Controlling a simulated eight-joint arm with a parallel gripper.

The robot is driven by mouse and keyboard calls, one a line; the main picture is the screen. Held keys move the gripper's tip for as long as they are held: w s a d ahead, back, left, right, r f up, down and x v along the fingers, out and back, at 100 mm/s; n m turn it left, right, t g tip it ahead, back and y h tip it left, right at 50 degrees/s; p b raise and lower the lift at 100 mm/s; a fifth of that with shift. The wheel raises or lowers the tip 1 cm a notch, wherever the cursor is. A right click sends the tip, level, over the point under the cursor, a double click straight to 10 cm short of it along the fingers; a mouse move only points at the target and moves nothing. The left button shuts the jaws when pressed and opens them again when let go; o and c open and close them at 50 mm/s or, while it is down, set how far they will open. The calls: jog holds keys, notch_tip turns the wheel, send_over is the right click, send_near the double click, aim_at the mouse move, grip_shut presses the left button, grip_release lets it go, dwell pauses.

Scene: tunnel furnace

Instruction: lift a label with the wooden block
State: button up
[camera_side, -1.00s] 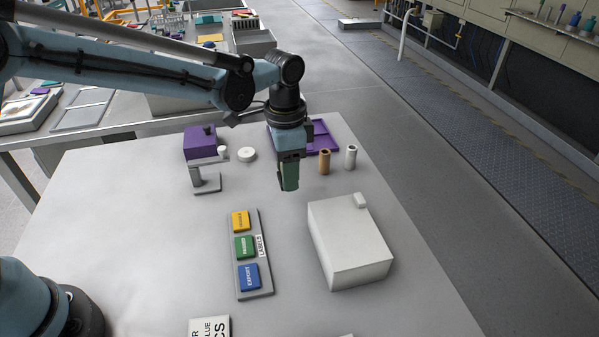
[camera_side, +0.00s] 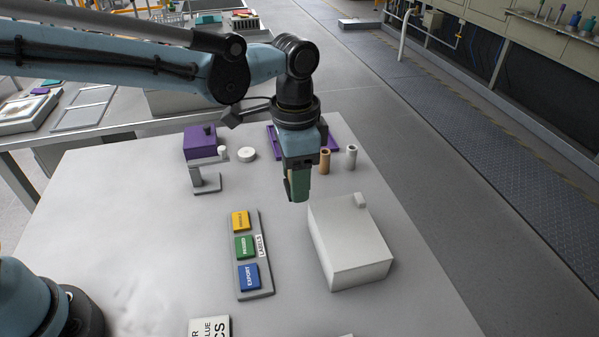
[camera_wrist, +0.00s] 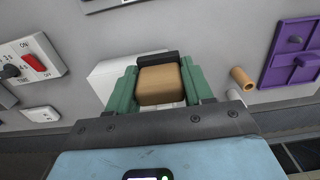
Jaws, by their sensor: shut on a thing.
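My gripper (camera_side: 298,192) hangs over the table in the side view, behind the left part of the white box. Its green fingers are shut on the wooden block (camera_wrist: 160,86), a tan block with a dark strip at its far end in the wrist view. The side view hides most of the block between the fingers. The labels lie in a row on a grey holder (camera_side: 264,270) marked LABELS: a yellow label (camera_side: 240,221), a green label (camera_side: 244,247) and a blue label (camera_side: 248,277) reading EXPORT. The gripper is apart from them, to their upper right.
A white box (camera_side: 350,250) stands right of the labels. A tan tube (camera_side: 325,162), a white tube (camera_side: 351,157) and a purple tray (camera_side: 333,145) lie behind. A purple device (camera_side: 198,143) stands at the back left. The table left of the labels is clear.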

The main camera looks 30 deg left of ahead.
send_over(249, 276)
notch_tip(249, 276, down, 3)
jog(key=shift+f, duration=2.55)
jog(key=shift+f, duration=0.55)
notch_tip(249, 276, up, 7)
dwell(1.1)
dwell(0.4)
